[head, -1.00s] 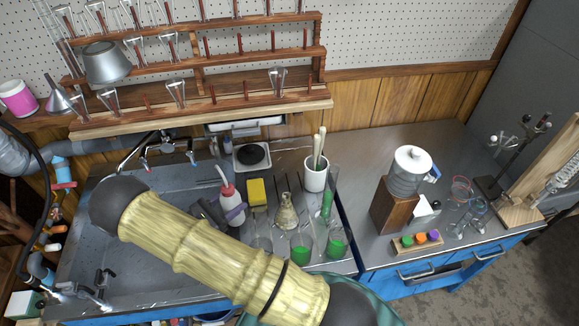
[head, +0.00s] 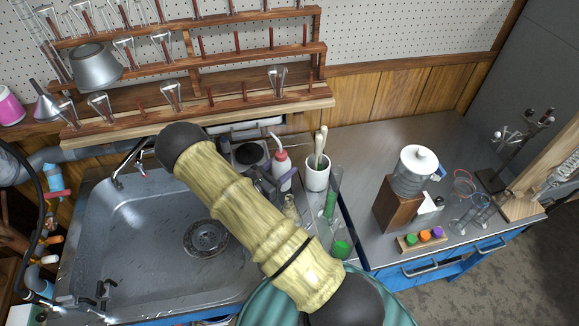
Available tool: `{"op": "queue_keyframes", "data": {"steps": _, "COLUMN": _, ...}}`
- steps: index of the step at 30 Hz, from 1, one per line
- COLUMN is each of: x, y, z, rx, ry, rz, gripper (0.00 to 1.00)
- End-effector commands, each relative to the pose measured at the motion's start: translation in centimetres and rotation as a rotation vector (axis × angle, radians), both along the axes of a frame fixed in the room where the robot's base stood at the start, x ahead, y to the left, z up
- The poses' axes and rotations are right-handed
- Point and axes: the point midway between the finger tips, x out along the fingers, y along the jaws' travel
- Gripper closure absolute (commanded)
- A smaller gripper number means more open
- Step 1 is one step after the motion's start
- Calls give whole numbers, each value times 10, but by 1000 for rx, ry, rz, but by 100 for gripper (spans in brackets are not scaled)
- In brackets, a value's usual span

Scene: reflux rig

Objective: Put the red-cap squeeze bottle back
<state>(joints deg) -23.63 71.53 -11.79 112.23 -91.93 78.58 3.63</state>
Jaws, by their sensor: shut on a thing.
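The white squeeze bottle (head: 281,172) with a red cap and pale spout is roughly upright, just left of the white crock in the head view. My gripper (head: 286,184), dark with purplish fingers, is shut around its lower body. The fingers and my forearm partly hide the bottle's lower end, so I cannot tell whether its base touches the counter.
A white crock (head: 317,175) with wooden handles stands close right of the bottle. A black-topped hot plate (head: 249,153) is behind left. The steel sink (head: 120,240) lies left; the right counter has free room.

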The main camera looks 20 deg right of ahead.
Motion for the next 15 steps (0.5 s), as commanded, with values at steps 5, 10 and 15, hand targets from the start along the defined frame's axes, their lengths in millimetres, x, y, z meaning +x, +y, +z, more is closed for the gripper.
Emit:
{"op": "queue_keyframes", "data": {"steps": 5, "x": 2, "y": -6, "z": 0, "rx": -1, "ry": -1, "rz": 5, "gripper": 57}}
{"op": "queue_keyframes", "data": {"steps": 10, "x": 2, "y": -6, "z": 0, "rx": -1, "ry": -1, "rz": 5, "gripper": 57}}
{"op": "queue_keyframes", "data": {"steps": 15, "x": 3, "y": -9, "z": 1, "rx": -1, "ry": 0, "rz": 6, "gripper": 57}}
